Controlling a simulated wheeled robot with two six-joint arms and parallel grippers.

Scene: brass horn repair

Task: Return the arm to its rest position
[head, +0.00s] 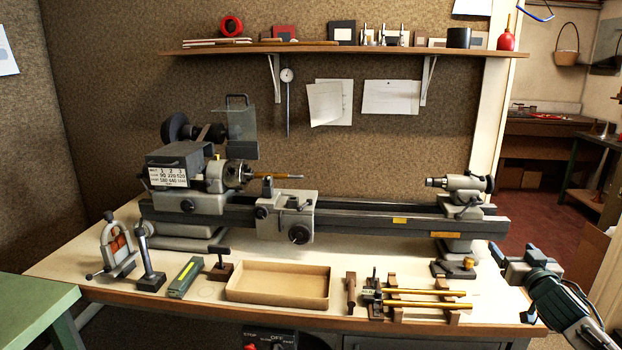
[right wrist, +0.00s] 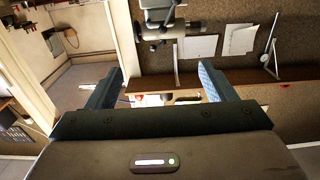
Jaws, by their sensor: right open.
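My right gripper (head: 514,283) is at the lower right, just off the right front corner of the workbench (head: 90,262). In the right wrist view, its two blue-grey fingers stand wide apart with nothing between them (right wrist: 161,82). The right arm comes in from the lower right corner. My left gripper and left arm do not show. The lathe (head: 340,212) stands on the bench, its tailstock (head: 463,184) to the upper left of the right gripper. A thin brass-coloured piece (head: 290,176) sticks out from the lathe chuck.
An open cardboard tray (head: 278,284) lies at the bench front. Right of it, a wooden rack (head: 455,316) holds yellow rods (head: 425,293). Small tools stand at the left front. A shelf (head: 340,48) runs along the wall. The floor (head: 525,212) behind the right gripper looks clear.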

